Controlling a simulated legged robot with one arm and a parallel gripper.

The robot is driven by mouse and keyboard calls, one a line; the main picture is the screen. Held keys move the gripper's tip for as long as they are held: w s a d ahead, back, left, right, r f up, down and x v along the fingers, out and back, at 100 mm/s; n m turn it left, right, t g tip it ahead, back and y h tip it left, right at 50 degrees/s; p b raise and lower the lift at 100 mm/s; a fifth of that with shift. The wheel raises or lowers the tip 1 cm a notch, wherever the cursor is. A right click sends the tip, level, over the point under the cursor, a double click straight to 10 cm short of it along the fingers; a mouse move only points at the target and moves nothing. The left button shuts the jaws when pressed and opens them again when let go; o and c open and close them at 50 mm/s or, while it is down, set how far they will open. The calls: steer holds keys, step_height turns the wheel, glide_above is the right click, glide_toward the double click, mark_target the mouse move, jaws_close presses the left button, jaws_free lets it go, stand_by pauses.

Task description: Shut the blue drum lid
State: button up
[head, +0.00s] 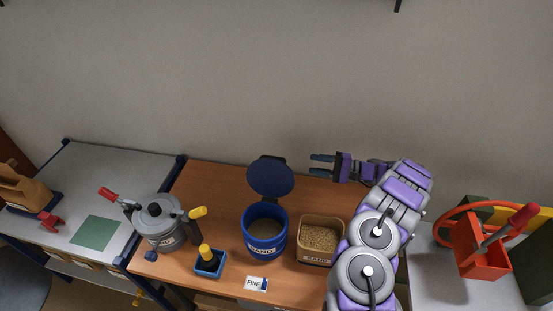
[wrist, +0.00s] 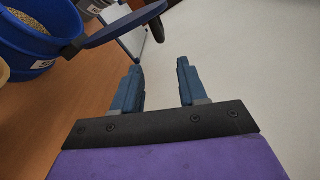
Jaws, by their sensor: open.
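The blue drum (head: 265,243) stands on the wooden table with its lid (head: 270,177) raised open at the back, and grainy powder shows inside. In the wrist view the drum (wrist: 40,50) is at the upper left, and its lid (wrist: 125,22) reaches out from the hinge toward the upper middle. My gripper (head: 318,164) is behind and right of the drum, with its fingers pointing left toward the lid. It is open and empty. In the wrist view the fingers (wrist: 158,80) are apart, below the lid's end, and do not appear to touch it.
A tan tub of grain (head: 320,240) stands right of the drum, close to my arm. A small blue box with a yellow-handled tool (head: 208,262), a white card (head: 256,284) and a grey pot (head: 158,225) are nearby. A red handled device (head: 485,245) stands right. The wall is behind.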

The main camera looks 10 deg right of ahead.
mark_target(282, 159)
steer(key=b+x, duration=0.1)
steer(key=x, duration=1.3)
steer(key=shift+w+a, duration=0.15)
steer(key=shift+a, duration=0.15)
steer(key=shift+r, duration=0.1)
jaws_close()
